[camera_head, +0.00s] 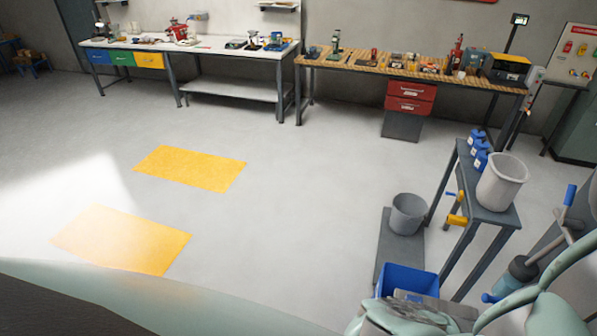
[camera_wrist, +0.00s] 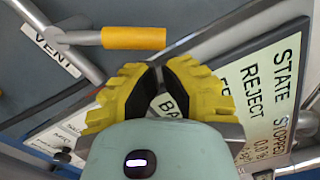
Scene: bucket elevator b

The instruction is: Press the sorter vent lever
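The vent lever (camera_wrist: 134,38) has an orange-yellow cylindrical grip on a grey metal rod and shows at the upper left of the wrist view. A white label reading VENT (camera_wrist: 52,52) is beside the rod, on the grey panel. My gripper (camera_wrist: 160,72) has yellow fingers with black pads; the tips are together with nothing seen between them. In the wrist picture the fingertips appear just below the lever's grip, apart from it; the depth gap is unclear. I cannot make out the vent lever or my fingertips in the head view.
A pale sign (camera_wrist: 258,95) with STATE STOPPED and REJECT lies right of my fingers. In the head view, a narrow stand (camera_head: 490,212) carries a grey bucket (camera_head: 502,180); another bucket (camera_head: 407,214) and a blue bin (camera_head: 408,280) are below. The left floor is open.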

